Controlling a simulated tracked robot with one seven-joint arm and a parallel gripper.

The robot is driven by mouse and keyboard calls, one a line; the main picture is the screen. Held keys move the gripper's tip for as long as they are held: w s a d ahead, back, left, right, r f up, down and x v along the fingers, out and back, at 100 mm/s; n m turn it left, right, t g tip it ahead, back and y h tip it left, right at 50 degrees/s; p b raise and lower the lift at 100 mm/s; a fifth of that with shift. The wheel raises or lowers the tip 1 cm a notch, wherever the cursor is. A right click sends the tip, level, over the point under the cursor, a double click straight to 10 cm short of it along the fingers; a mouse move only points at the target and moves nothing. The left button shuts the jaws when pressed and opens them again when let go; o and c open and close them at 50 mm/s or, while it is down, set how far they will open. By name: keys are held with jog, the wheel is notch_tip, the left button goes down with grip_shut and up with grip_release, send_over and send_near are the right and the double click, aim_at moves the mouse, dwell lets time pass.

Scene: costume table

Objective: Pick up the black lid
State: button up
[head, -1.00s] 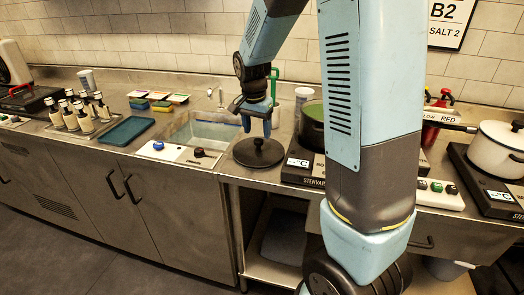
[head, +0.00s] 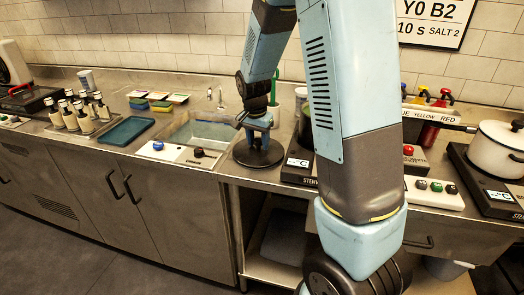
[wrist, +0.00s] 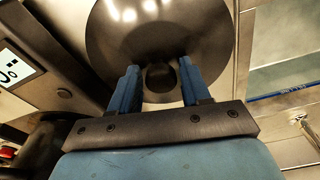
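The black lid (head: 243,158) is a round dark disc lying flat on the steel counter, just right of the sink. In the wrist view the lid (wrist: 112,40) fills the top middle, with its round knob (wrist: 160,77) near the fingertips. My gripper (head: 258,140) is low over the lid and points down at it. In the wrist view the two blue fingers of my gripper (wrist: 159,80) stand apart, one on each side of the knob, with narrow gaps showing. The fingers hide part of the lid.
A hotplate (head: 298,165) stands close to the right of the lid. The sink (head: 205,132) and a white switch panel (head: 178,154) are to its left. A green-handled item (head: 274,88) stands behind. A white pot (head: 499,150) is at the far right.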

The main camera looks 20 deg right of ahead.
grip_shut()
dwell(0.3)
